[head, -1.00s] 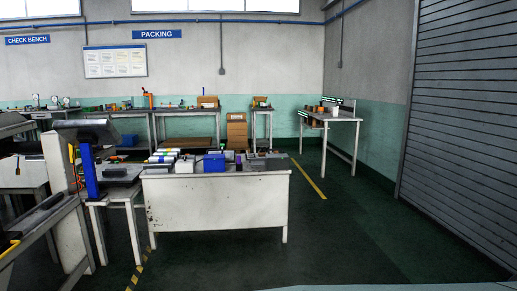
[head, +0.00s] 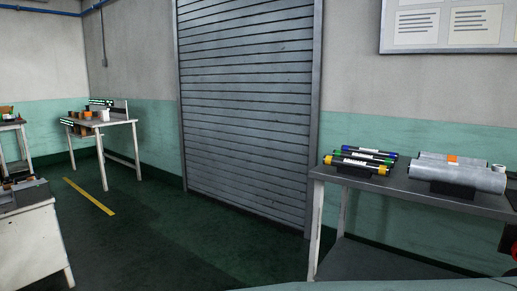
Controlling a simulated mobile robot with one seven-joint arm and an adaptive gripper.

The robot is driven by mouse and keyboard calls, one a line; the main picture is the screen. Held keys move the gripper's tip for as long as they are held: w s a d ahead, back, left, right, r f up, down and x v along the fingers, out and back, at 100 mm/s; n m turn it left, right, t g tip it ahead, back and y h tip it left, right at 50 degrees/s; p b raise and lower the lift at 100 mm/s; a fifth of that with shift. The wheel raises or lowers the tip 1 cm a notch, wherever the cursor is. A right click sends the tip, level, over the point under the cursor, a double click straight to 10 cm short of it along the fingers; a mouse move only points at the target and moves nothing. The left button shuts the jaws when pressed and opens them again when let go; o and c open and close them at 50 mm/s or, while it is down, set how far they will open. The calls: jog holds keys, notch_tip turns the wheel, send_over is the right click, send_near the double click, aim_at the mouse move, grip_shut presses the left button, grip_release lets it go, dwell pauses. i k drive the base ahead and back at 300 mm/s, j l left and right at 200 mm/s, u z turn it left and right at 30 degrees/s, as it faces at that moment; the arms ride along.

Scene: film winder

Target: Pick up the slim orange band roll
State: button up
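On the grey table (head: 400,190) at the right lie slim dark rolls with coloured ends: a yellow-orange-ended roll (head: 354,166) at the front, with green-ended and blue-ended rolls behind it. Beside them on the right lie thicker grey film rolls (head: 462,175), with a small orange patch (head: 453,160) on top at the back. I cannot tell for sure which of these is the slim orange band roll. My gripper is not in view.
A grey roller shutter (head: 245,100) fills the middle of the far wall. A white table with small items (head: 105,124) stands at the left back, and a white bench (head: 30,240) is at the lower left. The green floor (head: 170,240) between is clear.

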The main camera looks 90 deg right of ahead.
aim_at(425, 154)
jog(key=z, duration=3.95)
